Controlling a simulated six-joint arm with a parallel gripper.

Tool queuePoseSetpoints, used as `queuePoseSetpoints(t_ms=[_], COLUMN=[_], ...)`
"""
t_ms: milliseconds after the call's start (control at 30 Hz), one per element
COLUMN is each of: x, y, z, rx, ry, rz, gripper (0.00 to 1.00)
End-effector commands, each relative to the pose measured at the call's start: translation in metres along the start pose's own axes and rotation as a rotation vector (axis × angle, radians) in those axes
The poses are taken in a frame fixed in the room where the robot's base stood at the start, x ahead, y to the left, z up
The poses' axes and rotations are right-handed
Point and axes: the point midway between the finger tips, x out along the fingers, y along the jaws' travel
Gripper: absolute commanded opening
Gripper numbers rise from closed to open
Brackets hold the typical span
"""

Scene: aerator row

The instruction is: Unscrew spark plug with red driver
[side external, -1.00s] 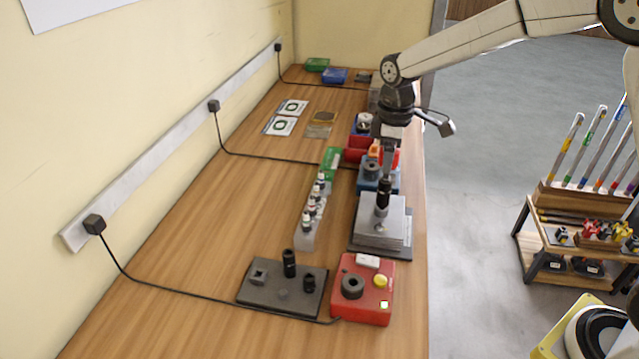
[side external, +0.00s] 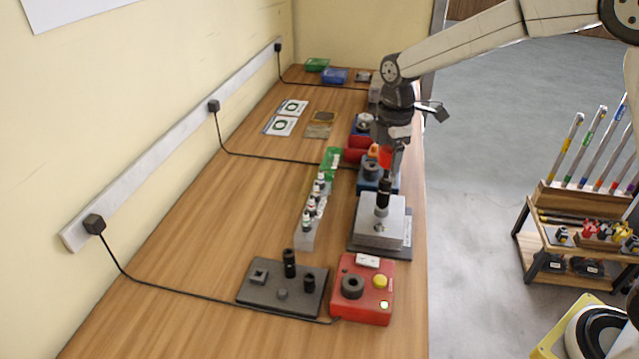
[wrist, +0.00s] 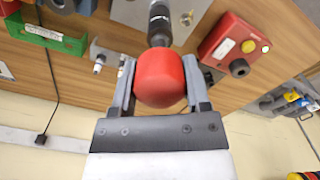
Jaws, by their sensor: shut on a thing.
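The red driver has a round red handle (wrist: 160,80) and a black shaft (wrist: 159,25) in the wrist view. My gripper (wrist: 160,72) is shut on that handle, one finger on each side. In the side view, my gripper (side external: 392,158) is above the metal block (side external: 378,232), and the driver's black lower part (side external: 383,192) stands upright over it. The driver's lower end meets a small silver piece on the block. I cannot tell how the spark plug sits, as the driver covers it.
A red box (side external: 362,290) with a yellow button and a dark plate (side external: 282,290) with black sockets stand in front. A rack of small bottles (side external: 304,238) is left of the block.

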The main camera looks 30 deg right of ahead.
Motion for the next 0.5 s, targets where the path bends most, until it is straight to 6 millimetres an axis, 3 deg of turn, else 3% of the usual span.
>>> queuePoseSetpoints(t_ms=[500], x=[0.0053], y=[-0.0029], z=[0.0009], rx=[-0.28], ry=[-0.002], rz=[-0.013], gripper=[0.0])
